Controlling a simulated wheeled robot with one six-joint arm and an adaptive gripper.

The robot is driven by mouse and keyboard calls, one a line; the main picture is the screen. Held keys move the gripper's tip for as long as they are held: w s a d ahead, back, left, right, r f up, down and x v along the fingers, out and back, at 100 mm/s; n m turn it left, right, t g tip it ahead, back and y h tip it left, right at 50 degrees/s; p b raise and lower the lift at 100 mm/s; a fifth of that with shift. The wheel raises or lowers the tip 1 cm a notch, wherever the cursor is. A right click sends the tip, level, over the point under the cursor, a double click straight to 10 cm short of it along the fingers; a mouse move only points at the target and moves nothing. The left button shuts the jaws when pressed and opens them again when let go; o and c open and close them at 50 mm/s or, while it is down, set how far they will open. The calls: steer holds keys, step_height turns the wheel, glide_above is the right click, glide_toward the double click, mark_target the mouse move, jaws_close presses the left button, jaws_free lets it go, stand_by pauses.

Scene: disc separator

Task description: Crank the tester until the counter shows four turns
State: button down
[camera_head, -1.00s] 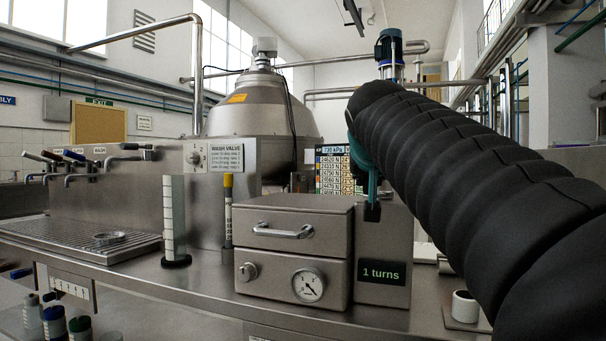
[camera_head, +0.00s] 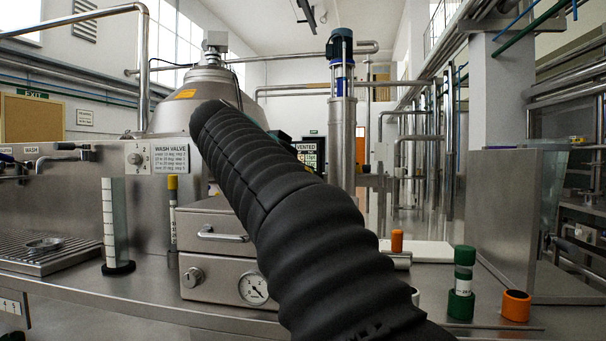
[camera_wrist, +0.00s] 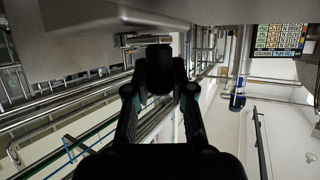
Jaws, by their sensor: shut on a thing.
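The steel tester (camera_head: 205,268) stands on the bench, with a bar handle on its front and a dial gauge (camera_head: 253,289) below. My black-sleeved arm crosses in front of its right part and hides the turns counter and the crank in the head view. In the wrist view my gripper (camera_wrist: 160,88) is shut on a dark rounded grip (camera_wrist: 158,62), which appears to be the crank handle. The crank arm itself cannot be made out. A steel surface (camera_wrist: 90,40), apparently the tester's, is close above the fingers.
A clear graduated column (camera_head: 113,225) stands left of the tester. Green (camera_head: 462,285) and orange (camera_head: 516,305) cylinders stand on the bench at right, near a steel panel (camera_head: 500,215). A drain tray (camera_head: 45,258) is at far left.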

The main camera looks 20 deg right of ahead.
steer(key=shift+w+f+m+g, duration=0.1)
steer(key=shift+w+m+g, duration=0.1)
steer(key=shift+m+g, duration=0.3)
steer(key=shift+d, duration=0.1)
steer(key=c, duration=1)
jaws_free()
steer(key=v, duration=1.2)
steer(key=shift+w+f, duration=0.1)
